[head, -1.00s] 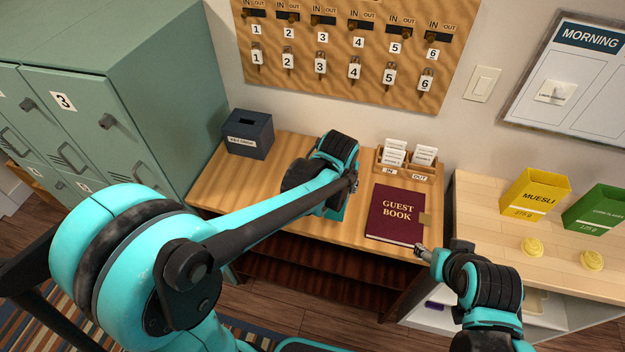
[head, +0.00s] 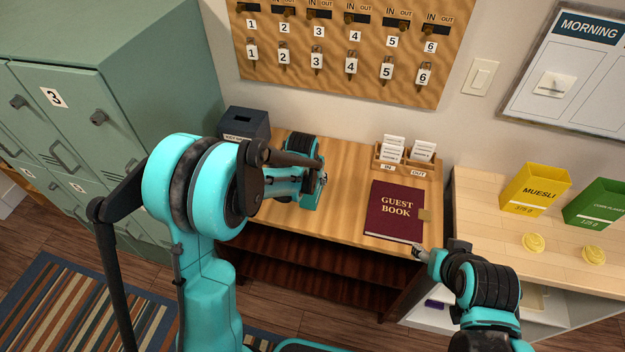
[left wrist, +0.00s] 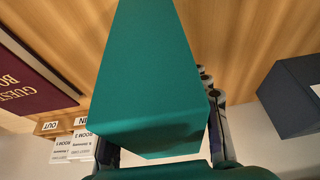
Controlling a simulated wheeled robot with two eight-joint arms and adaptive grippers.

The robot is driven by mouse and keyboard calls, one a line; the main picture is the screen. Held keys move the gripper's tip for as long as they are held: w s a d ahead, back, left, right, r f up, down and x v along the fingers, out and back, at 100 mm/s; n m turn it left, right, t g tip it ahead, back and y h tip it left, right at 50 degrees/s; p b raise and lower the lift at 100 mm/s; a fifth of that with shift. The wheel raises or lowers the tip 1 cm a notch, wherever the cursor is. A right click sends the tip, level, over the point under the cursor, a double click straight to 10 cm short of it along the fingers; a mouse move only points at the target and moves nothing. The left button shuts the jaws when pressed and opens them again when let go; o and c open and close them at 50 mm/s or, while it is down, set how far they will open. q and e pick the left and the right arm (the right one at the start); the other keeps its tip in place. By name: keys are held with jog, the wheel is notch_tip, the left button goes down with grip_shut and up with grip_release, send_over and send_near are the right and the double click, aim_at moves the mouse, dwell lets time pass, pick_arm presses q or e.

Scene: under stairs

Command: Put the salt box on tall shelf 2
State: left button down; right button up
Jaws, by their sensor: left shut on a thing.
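My left gripper (head: 321,181) is over the left part of the wooden desk, seen from behind and partly hidden by its own arm. In the left wrist view it is shut on a plain teal box (left wrist: 150,75), which I take for the salt box; no label shows. In the head view only a small teal patch shows by the gripper, and I cannot tell box from arm there. My right gripper (head: 419,253) is at the desk's front right edge, just below the guest book; its jaws are too small to read. I cannot make out tall shelf 2.
The desk (head: 345,160) holds a dark key box (head: 245,124), a card holder (head: 405,163) and the red guest book (head: 396,211). Green lockers (head: 110,70) stand left. A pale counter (head: 500,235) at right holds a muesli box (head: 535,190), a green box (head: 595,205) and yellow knobs.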

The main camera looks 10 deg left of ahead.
pick_arm(q)
jog(key=shift+f, duration=0.15)
jog(key=shift+f, duration=0.1)
jog(key=c, duration=0.8)
grip_release()
jog(key=shift+o, duration=0.2)
